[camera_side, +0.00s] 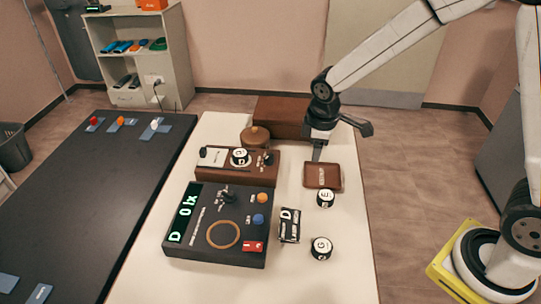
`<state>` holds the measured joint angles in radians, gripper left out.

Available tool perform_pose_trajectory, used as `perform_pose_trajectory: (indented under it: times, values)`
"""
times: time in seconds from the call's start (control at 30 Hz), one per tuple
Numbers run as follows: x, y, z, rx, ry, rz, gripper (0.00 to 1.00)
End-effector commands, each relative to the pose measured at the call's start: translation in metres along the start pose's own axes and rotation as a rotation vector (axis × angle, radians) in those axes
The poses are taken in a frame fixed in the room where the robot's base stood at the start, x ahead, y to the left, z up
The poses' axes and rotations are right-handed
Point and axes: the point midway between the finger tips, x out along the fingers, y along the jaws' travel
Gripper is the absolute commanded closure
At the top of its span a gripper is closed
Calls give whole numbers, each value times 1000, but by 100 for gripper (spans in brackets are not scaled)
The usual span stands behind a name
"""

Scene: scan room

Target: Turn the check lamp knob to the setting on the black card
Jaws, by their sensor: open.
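A dark control box (185,252) lies on the white table. Its green display (185,212) reads "D 0 lx". A black knob (228,196) stands near its back edge; I cannot tell its exact setting. A small black card (289,228) with a white "D" and smaller unreadable marks is just right of the box. My gripper (317,155) is open and appears empty, pointing down above the table behind the brown tray, well apart from the knob. Its fingers are small and partly merged in this view.
White-topped round pieces marked E (325,198) and G (321,249) stand right of the box. A brown tray (323,183) is behind them. A brown wooden unit (215,174), a round brown pot (256,138) and a brown case (280,112) stand further back.

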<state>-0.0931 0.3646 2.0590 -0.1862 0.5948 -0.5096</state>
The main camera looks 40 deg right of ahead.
Motion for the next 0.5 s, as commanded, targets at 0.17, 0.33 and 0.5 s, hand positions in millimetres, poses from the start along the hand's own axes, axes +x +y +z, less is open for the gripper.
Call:
perform_pose_trajectory:
  times: [0.17,0.33,0.5]
  values:
    - [14,19,-37,-259,-55,16,41]
    - [28,35,-70,-499,-113,30,41]
    - [44,47,-101,-734,-179,40,41]
